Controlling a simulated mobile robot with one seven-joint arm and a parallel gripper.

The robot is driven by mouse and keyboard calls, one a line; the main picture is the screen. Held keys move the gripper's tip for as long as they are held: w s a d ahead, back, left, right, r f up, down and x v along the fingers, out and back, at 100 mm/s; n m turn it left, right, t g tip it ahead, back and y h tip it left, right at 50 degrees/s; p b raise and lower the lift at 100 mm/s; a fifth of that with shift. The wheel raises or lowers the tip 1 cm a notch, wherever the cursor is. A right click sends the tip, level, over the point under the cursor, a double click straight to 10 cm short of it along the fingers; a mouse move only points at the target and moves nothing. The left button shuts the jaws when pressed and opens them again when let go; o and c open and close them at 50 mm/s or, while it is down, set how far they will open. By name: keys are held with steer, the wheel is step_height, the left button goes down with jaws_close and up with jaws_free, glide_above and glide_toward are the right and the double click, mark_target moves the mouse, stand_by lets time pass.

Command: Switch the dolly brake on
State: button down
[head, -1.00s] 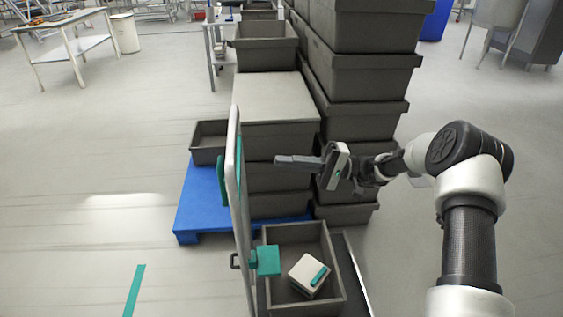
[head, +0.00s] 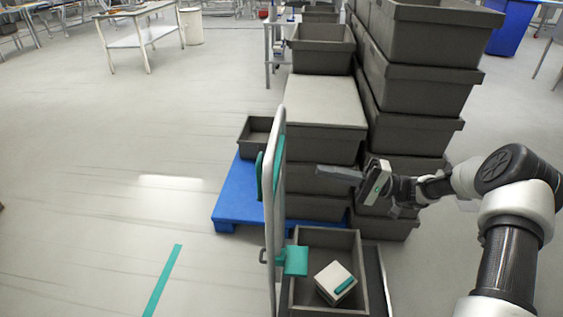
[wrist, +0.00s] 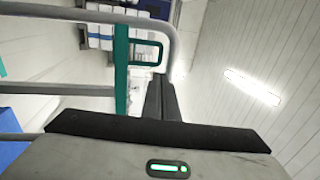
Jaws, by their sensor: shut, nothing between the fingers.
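The dolly stands low in the middle of the head view, with a tall grey tube handle (head: 273,195) at its left end and a dark deck edge (head: 377,285). A teal block (head: 295,261) sits low on the handle, with a small dark loop (head: 263,256) on its other side. I cannot tell which part is the brake or how it is set. My gripper (head: 320,170) is shut and empty, in the air right of the upper handle, above the block and apart from it. The wrist view shows its fingers (wrist: 162,98) near a teal bracket (wrist: 121,70) on the handle tube (wrist: 95,15).
A grey crate (head: 357,255) on the dolly holds a white box with a teal strip (head: 335,282). Behind stand tall stacks of grey crates (head: 415,95) and a blue pallet (head: 232,203). Floor at the left is clear, with a teal tape line (head: 162,280).

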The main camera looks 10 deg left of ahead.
mark_target(263, 157)
steer(key=a+r, duration=0.1)
steer(key=a, duration=0.3)
steer(key=a+r, duration=0.1)
steer(key=a, duration=0.8)
steer(key=shift+s+a+r, duration=0.35)
steer(key=shift+s+r, duration=0.05)
steer(key=shift+a+r+b, duration=0.15)
steer(key=shift+a+b, duration=0.25)
steer(key=shift+a, duration=0.3)
steer(key=shift+d, duration=0.45)
steer(key=d+f, duration=0.1)
steer(key=d, duration=1.2)
steer(key=shift+w, duration=0.35)
